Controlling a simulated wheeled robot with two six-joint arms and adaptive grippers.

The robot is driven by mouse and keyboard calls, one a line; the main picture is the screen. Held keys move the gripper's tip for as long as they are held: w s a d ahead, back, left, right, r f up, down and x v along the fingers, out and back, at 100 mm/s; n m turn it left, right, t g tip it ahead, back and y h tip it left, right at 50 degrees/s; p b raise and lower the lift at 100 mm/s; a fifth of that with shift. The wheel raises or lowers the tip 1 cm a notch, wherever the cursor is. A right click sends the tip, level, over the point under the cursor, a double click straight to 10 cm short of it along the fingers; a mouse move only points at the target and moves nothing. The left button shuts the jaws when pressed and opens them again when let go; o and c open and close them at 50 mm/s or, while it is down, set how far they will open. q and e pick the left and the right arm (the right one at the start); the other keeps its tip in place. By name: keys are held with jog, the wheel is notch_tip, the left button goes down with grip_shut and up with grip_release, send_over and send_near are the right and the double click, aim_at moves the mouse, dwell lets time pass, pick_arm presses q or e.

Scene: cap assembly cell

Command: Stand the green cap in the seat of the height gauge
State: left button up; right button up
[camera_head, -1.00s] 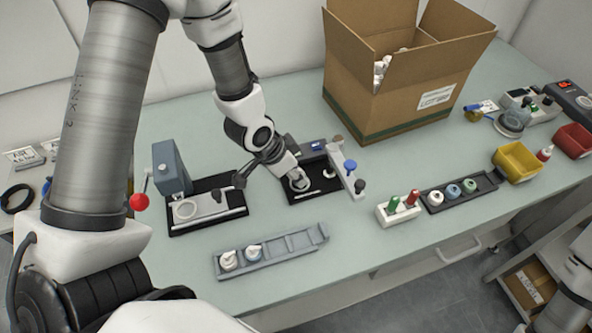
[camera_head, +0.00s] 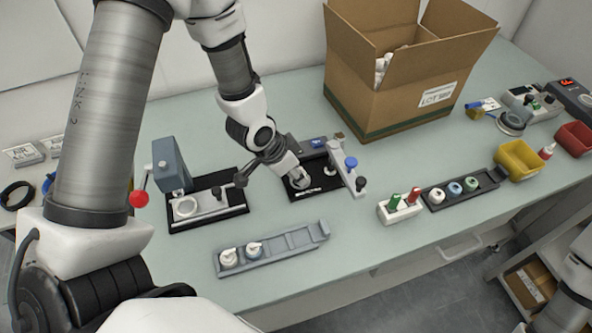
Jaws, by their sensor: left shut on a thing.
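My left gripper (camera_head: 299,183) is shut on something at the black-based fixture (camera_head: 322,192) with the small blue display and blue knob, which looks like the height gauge. The fingers are low over the fixture's round seat area. They hide most of what they hold, so I cannot tell its colour or whether it touches the seat. A small green ring-like cap (camera_head: 470,185) sits in the dark rack (camera_head: 461,200) on the right, beside a blue one and a white one. My right gripper is not in view.
A press-like fixture (camera_head: 172,165) with a red-ball lever stands left. A grey tray (camera_head: 290,243) holds two white-topped pieces in front. A white block (camera_head: 402,213) carries green and red pieces. An open carton (camera_head: 400,90) stands behind; yellow (camera_head: 518,160) and red bins are right.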

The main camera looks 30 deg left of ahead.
pick_arm(q)
jog(key=shift+f, duration=0.1)
jog(key=o, duration=0.8)
jog(key=shift+c, duration=0.2)
notch_tip(320, 180, up, 7)
jog(key=p, duration=0.6)
jog(key=shift+p, duration=0.3)
